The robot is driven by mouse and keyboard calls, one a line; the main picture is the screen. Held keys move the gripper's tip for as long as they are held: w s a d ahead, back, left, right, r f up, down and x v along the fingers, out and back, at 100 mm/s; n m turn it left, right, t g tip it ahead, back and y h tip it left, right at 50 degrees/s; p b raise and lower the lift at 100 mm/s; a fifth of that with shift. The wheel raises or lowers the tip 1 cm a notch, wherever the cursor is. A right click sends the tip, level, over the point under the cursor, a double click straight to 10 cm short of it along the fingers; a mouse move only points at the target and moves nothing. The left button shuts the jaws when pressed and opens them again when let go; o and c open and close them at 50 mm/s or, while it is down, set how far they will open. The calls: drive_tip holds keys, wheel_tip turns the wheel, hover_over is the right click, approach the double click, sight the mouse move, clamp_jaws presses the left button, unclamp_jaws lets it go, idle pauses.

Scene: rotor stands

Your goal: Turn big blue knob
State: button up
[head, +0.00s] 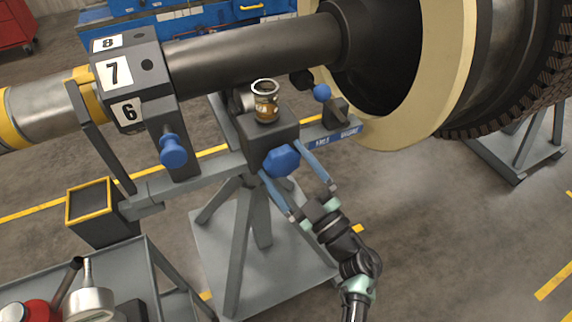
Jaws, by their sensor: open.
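The big blue knob (284,163) is a faceted blue piece on the front of a dark block on the grey rotor stand (218,165). My gripper (279,157) reaches up from the lower right. Its two long blue fingers are spread apart, one on each side of the knob. I cannot tell whether either finger touches it.
A glass jar with amber contents (265,104) stands on the block just above the big knob. The dark rotor shaft (250,55) runs behind. A black box with a yellow rim (90,205) and a grey cart (165,275) are at left. Open floor lies at lower right.

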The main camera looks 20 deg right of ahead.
drive_tip(key=v, duration=1.3)
drive_tip(key=shift+w, duration=0.1)
